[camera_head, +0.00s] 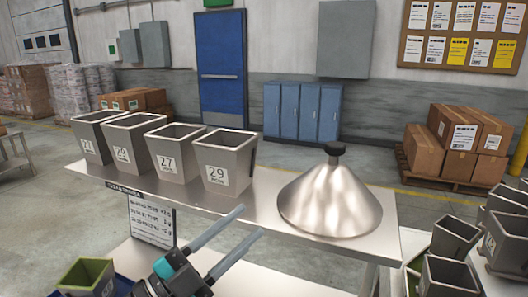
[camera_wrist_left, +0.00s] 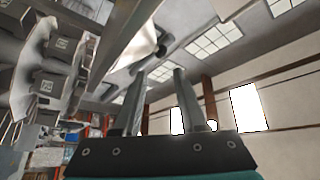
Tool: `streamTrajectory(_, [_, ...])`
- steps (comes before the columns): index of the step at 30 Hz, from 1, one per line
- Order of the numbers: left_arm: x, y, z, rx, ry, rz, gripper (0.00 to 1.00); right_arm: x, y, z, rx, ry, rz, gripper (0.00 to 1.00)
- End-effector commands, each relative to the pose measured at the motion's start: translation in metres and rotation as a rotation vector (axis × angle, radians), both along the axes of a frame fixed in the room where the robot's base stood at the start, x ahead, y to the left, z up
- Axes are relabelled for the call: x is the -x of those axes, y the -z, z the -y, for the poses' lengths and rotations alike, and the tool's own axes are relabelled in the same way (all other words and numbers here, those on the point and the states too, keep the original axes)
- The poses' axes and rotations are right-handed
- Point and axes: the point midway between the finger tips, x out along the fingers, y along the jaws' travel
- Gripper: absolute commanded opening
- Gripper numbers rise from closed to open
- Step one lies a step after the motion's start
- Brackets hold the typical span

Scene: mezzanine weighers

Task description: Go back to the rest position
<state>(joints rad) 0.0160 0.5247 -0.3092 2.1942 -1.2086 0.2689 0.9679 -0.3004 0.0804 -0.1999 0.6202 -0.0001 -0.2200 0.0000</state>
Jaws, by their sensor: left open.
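My left gripper (camera_head: 250,222) is open in the head view, its two grey fingers apart and pointing up and to the right. It is in front of the steel table (camera_head: 378,208), and nothing shows between the fingers. In the left wrist view, both fingers (camera_wrist_left: 160,72) stand apart with only the ceiling and wall behind them. My right gripper is in neither view.
Several numbered metal bins, including bin 27 (camera_head: 173,155) and bin 29 (camera_head: 224,170), stand in a row on the table. A steel cone (camera_head: 330,202) with a black knob stands right of them. More bins (camera_head: 455,238) crowd the lower right. A green-rimmed bin (camera_head: 87,277) is lower left.

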Motion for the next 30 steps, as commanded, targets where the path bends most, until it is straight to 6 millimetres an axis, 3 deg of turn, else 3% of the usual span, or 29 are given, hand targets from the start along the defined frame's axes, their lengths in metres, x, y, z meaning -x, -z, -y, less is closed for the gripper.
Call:
streamTrajectory(3, [-0.014,-0.005,-0.035,0.177,-0.192,-0.066,0.41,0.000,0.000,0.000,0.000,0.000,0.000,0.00])
streamTrajectory(7, [-0.026,0.012,-0.078,0.315,-0.413,-0.193,0.41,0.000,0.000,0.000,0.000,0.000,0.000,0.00])
streamTrajectory(11, [-0.028,0.053,-0.118,0.396,-0.629,-0.378,0.41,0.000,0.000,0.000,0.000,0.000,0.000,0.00])
streamTrajectory(14, [-0.019,0.095,-0.143,0.420,-0.780,-0.556,0.41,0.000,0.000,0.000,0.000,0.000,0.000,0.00])
streamTrajectory(17, [0.001,0.142,-0.158,0.410,-0.903,-0.762,0.41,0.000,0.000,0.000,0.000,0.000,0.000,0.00])
streamTrajectory(21, [0.046,0.207,-0.163,0.344,-1.019,-1.075,0.41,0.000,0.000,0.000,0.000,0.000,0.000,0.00])
streamTrajectory(24, [0.083,0.243,-0.157,0.273,-1.051,-1.282,0.41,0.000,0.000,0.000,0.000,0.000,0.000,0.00])
streamTrajectory(30, [0.154,0.285,-0.137,0.123,-1.026,-1.617,0.41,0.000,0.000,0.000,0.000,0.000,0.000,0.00])
